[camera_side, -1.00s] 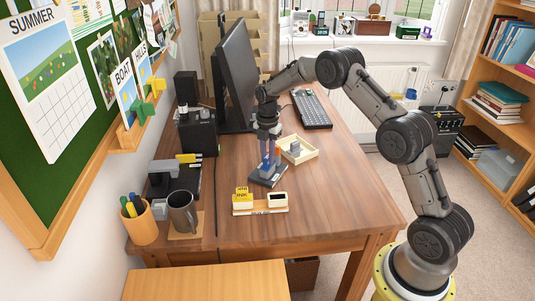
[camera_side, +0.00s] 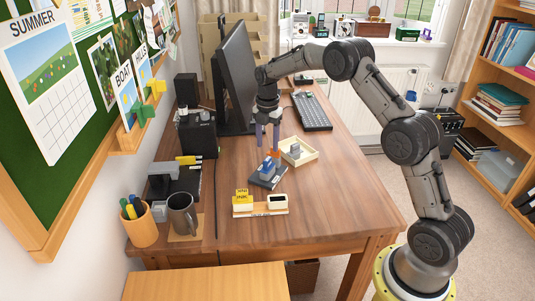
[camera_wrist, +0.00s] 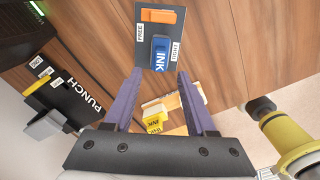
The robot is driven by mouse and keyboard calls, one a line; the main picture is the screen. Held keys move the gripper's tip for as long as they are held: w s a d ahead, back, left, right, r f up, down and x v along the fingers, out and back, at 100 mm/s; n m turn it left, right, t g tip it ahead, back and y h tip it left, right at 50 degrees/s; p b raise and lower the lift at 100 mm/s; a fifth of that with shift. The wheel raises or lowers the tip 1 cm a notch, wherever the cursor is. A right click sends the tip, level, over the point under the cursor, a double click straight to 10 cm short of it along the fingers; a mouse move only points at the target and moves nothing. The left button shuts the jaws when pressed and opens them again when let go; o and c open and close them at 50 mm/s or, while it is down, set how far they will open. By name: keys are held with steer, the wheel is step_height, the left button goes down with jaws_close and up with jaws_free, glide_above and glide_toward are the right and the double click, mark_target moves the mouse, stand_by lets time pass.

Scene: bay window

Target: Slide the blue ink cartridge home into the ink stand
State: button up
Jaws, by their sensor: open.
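The ink stand (camera_side: 262,183) is a dark plate on the desk, and it also shows in the wrist view (camera_wrist: 179,33). The blue ink cartridge (camera_side: 266,166), marked INK in the wrist view (camera_wrist: 160,56), stands on it. I cannot tell how deep it sits. My gripper (camera_side: 268,148) is open and empty, fingertips above the stand. In the wrist view its purple fingers (camera_wrist: 160,72) are apart, with the cartridge beyond their tips and touching neither.
A wooden holder (camera_side: 262,211) with yellow ink boxes (camera_side: 242,197) and a white block stands in front. A cream tray (camera_side: 305,157) with a grey block is behind right. A black punch (camera_wrist: 72,98), mug (camera_side: 183,213) and pen pot (camera_side: 141,228) stand left. The desk's right front is clear.

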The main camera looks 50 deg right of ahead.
step_height(320, 180, up, 8)
steer(key=shift+f, duration=0.2)
stand_by(0.6)
step_height(320, 180, up, 7)
steer(key=t, duration=0.1)
glide_above(267, 159)
steer(key=a, duration=0.2)
steer(key=s+a+r+t, duration=0.1)
steer(key=s+a+r, duration=0.35)
steer(key=r, duration=0.25)
steer(key=s+a+r+m+t, duration=0.1)
steer(key=s+a+r, duration=0.2)
steer(key=s, duration=0.3)
steer(key=s+a+r+m+t, duration=0.1)
steer(key=s+a+r, duration=0.1)
steer(key=s+r, duration=0.3)
steer(key=s+a+f+m+t, duration=0.1)
steer(key=s+a+f+m, duration=0.1)
steer(key=s+m, duration=0.35)
steer(key=s+a+f+m+t, duration=0.1)
steer(key=s+f+m, duration=0.1)
steer(key=s, duration=0.7)
steer(key=s+f+m, duration=0.6)
steer(key=f+m, duration=0.2)
steer(key=m, duration=0.2)
steer(key=shift+a+f+m, duration=0.3)
steer(key=shift+a+m, duration=0.05)
steer(key=shift+a, duration=0.05)
